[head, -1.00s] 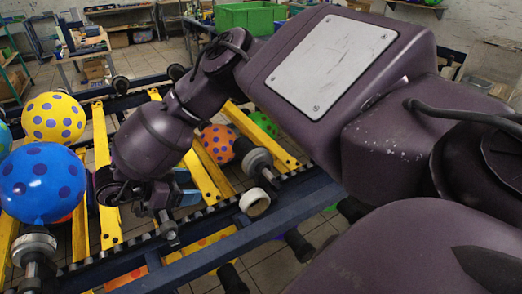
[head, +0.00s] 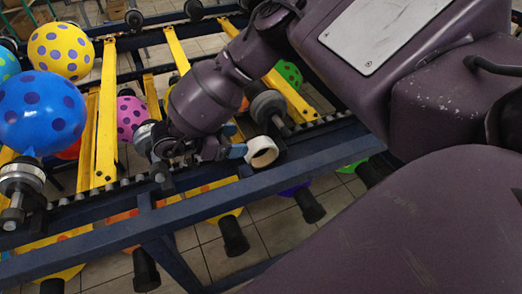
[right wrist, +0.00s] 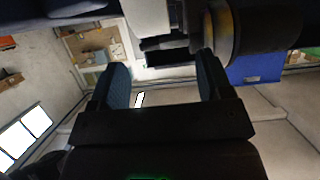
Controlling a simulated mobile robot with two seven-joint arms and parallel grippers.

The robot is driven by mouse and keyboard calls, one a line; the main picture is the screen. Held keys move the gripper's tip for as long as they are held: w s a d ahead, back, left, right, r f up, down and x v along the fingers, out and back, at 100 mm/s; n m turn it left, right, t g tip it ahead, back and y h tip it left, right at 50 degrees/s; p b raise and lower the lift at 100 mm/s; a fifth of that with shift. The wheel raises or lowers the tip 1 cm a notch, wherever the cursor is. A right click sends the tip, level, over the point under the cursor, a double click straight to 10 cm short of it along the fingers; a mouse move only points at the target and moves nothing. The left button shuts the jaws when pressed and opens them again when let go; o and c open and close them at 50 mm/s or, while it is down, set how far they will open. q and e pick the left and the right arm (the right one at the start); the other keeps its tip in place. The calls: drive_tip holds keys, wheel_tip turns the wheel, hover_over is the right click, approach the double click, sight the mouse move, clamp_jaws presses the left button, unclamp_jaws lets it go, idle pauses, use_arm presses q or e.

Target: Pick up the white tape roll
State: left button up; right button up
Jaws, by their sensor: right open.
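The white tape roll (head: 263,152) sits on the blue rail of the frame in the head view, its open ring facing me. My right gripper (head: 234,151) is just left of it, with blue finger pads close to its rim. I cannot tell whether they touch. In the right wrist view my right gripper (right wrist: 164,80) is open, with its two fingers wide apart and nothing clearly held between them. I cannot pick out the tape roll for sure in that view. My left gripper is not in view.
A grey roller (head: 268,106) stands just behind the tape roll. The blue rail (head: 320,152) runs on to the right. Yellow bars (head: 106,115) cross the frame at left, with a blue spotted balloon (head: 40,112) and a yellow one (head: 60,50) there.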

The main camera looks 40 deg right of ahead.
sight(258, 142)
drive_tip(key=x, duration=0.3)
drive_tip(key=shift+s+f+x, duration=0.1)
drive_tip(key=shift+s+x, duration=0.05)
drive_tip(key=shift+x, duration=1.2)
drive_tip(key=shift+s+f+x, duration=0.1)
drive_tip(key=shift+s+x, duration=0.05)
drive_tip(key=shift+x, duration=1.15)
drive_tip(key=shift+a, duration=0.15)
drive_tip(key=shift+c, duration=0.3)
drive_tip(key=c, duration=1)
